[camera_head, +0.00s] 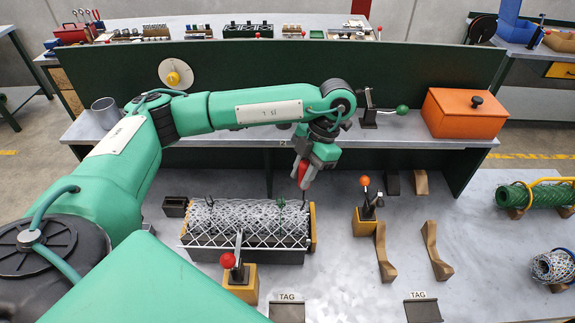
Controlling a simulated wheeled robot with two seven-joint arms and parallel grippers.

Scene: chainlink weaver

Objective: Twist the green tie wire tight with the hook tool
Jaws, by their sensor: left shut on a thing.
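My left gripper (309,172) comes down over the right end of the mesh roll and is shut on the red-handled hook tool (303,170). The tool points downward; its thin tip is too small to make out clearly against the mesh. A silvery chain-link roll (245,222) lies in a dark cradle with a wooden end piece at its right. Small dark green tie wires stand up from the mesh, one (280,203) just left of the tool and one near the roll's left end. Whether the tip touches a wire cannot be told. My right gripper is not in view.
A clamp with a red knob (228,260) stands in front of the roll, and one with an orange knob (364,181) to its right. Curved wooden supports (436,251) lie farther right. An orange box (464,113) sits on the rear shelf. A green mesh roll (535,195) lies far right.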

